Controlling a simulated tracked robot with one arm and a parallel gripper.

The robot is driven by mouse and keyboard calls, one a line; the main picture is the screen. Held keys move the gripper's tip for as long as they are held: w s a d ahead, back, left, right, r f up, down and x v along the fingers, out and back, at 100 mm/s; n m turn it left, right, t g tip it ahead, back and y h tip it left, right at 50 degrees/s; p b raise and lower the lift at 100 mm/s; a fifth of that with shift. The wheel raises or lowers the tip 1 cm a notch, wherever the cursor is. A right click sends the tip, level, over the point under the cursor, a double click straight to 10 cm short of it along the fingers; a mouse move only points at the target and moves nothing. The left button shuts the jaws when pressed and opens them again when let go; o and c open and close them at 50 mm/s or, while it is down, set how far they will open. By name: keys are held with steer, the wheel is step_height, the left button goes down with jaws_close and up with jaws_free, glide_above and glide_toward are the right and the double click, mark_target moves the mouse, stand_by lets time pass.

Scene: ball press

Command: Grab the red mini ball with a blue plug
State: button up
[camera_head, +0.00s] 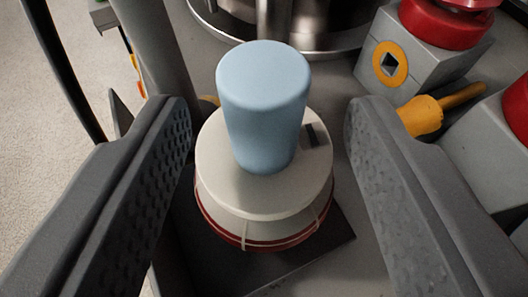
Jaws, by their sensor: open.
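The mini ball shows as a round body with a pale cream top (222,165) and a red band (245,241) around its lower edge. A light blue plug (262,105) stands upright on its top. A small dark slot lies on the cream top, right of the plug. My gripper (268,130) is open, with one dark finger on each side of the plug and ball. Gaps show between the fingers and the plug, so it is empty. The underside of the ball is hidden.
A metal ring-shaped base (285,42) stands behind the plug. At the right are a grey block with an orange ring (391,63), a red knob (447,22) and an orange handle (420,115). A grey column rises at the back left. Pale floor lies far left.

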steer(key=shift+p+x, duration=0.75)
steer(key=shift+x, duration=1.7)
steer(key=shift+a+f, duration=0.1)
jaws_close()
